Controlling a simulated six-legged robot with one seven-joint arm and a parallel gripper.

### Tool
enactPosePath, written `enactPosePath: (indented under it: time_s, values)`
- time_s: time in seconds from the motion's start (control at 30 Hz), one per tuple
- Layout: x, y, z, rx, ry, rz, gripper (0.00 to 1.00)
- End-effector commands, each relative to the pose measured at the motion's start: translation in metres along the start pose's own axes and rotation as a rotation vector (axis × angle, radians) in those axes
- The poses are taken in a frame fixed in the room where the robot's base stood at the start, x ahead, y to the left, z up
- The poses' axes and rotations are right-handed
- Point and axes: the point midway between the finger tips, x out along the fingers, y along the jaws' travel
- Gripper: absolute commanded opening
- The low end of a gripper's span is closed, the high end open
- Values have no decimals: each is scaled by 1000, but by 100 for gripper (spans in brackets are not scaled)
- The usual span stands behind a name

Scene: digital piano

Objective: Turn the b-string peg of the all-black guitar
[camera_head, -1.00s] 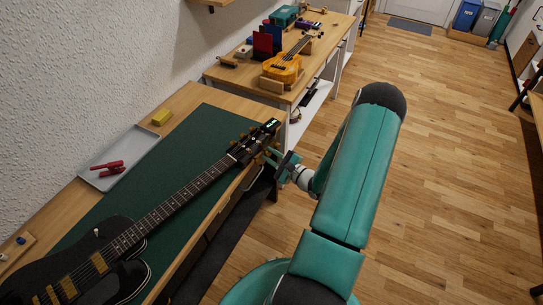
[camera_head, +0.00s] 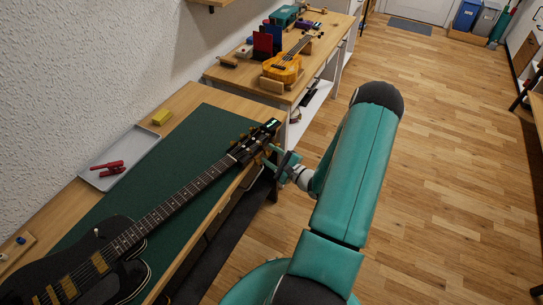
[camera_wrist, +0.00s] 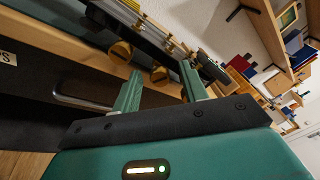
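The all-black guitar (camera_head: 135,231) lies on the green mat, its neck running up and right to the headstock (camera_head: 262,136) near the bench edge. Gold pegs stick out from both sides of the headstock. My gripper (camera_head: 273,158) is at the headstock's near side, by the row of pegs there. In the wrist view my gripper (camera_wrist: 161,80) has its two green fingers apart. One gold peg (camera_wrist: 160,75) shows in the gap between the fingers, and another gold peg (camera_wrist: 120,52) shows left of them. I cannot tell whether a finger touches a peg, or which string each peg serves.
The green mat (camera_head: 190,145) lies on the wooden bench. A grey tray (camera_head: 122,160) with a red tool (camera_head: 108,167) and a yellow block (camera_head: 161,117) are behind the guitar. The floor to the right is clear.

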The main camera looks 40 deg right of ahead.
Motion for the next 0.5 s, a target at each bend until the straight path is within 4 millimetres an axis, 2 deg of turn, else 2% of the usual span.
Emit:
enactPosePath:
  time_s: [0.27,0.37,0.5]
  values:
    - [-7,0,-1,0,2,1,43]
    - [-20,0,-1,0,4,1,43]
    - [-49,0,-1,0,4,0,43]
